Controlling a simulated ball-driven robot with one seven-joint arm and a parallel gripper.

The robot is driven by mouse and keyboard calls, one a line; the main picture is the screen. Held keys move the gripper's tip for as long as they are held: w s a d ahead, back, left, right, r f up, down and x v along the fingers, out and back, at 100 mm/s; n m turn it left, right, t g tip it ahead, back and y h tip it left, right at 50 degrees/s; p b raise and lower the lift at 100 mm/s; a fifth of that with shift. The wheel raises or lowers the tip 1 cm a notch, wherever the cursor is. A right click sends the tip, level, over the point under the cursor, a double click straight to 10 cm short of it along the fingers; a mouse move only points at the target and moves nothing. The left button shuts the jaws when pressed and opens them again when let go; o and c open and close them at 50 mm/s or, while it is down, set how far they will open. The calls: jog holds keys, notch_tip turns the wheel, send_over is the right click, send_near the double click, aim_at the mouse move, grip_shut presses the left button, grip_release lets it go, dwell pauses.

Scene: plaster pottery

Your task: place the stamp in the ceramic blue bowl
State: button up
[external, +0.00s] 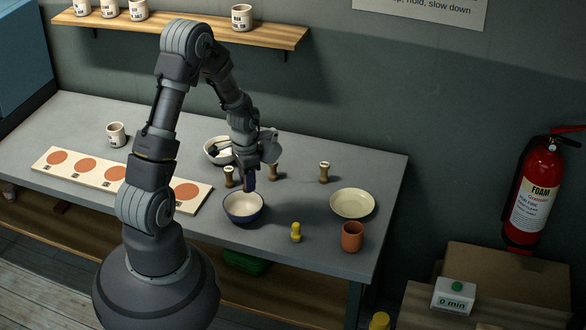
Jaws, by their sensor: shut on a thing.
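The ceramic blue bowl (232,216), dark blue outside and cream inside, stands near the front edge of the table. My gripper (253,176) points down just above the bowl's back rim. It is shut on a small dark purple-blue thing, which seems to be the stamp (249,186); its lower end is over the bowl's opening. The fingers are small and dark here, so the exact grip is hard to see. I cannot tell whether the held thing touches the bowl.
Several small wooden stamp-like pieces (324,172) stand behind the bowl, and a yellow one (296,233) to its right. A cream plate (352,203) and terracotta cup (352,237) are further right. A board with clay discs (103,173) lies left. Another bowl (212,153) is partly hidden.

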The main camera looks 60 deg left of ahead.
notch_tip(320, 180, up, 2)
jog(key=a, duration=0.3)
jog(key=b, duration=0.9)
send_near(243, 197)
jog(key=d+f, duration=0.1)
jog(key=f, duration=0.1)
jog(key=s+d+f, duration=0.1)
jog(key=d+f, duration=0.1)
jog(key=s+d+f, duration=0.1)
jog(key=f, duration=0.1)
jog(key=shift+d, duration=0.35)
jog(key=shift+w+r, duration=0.1)
jog(key=o, duration=1.1)
